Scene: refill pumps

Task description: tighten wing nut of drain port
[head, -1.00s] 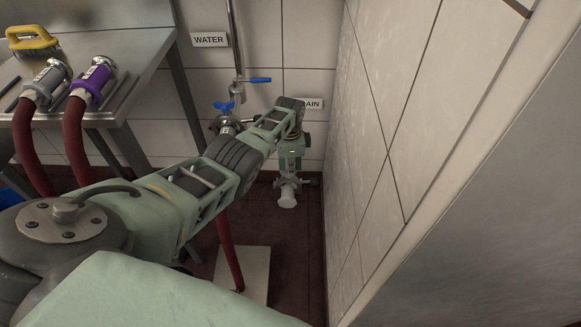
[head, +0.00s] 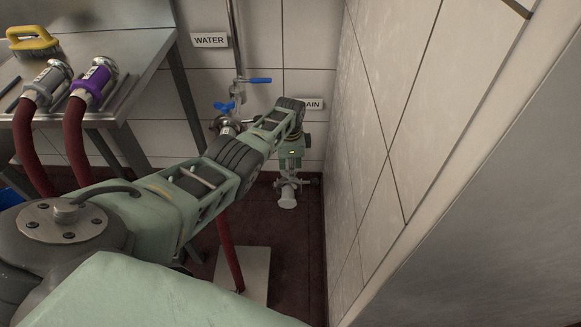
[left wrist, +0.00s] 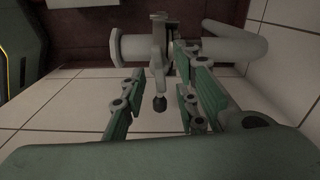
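The drain port (head: 287,196) is a pale grey pipe fitting low on the back wall, under a sign partly hidden by my arm. In the left wrist view the drain port (left wrist: 131,46) shows with a clamp on it. Its wing nut (left wrist: 160,85) has an arm with a dark rounded end pointing toward my palm. My left gripper (left wrist: 163,100) is open, with one finger on each side of the wing nut's dark end. Gaps show on both sides, so contact is not visible. In the head view my left gripper (head: 289,172) is over the drain port, largely hidden by the wrist. My right gripper is not in view.
The tiled wall (head: 390,150) stands close on the right. A steel table (head: 140,60) at left holds a yellow brush (head: 34,42) and two hose ends (head: 94,82).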

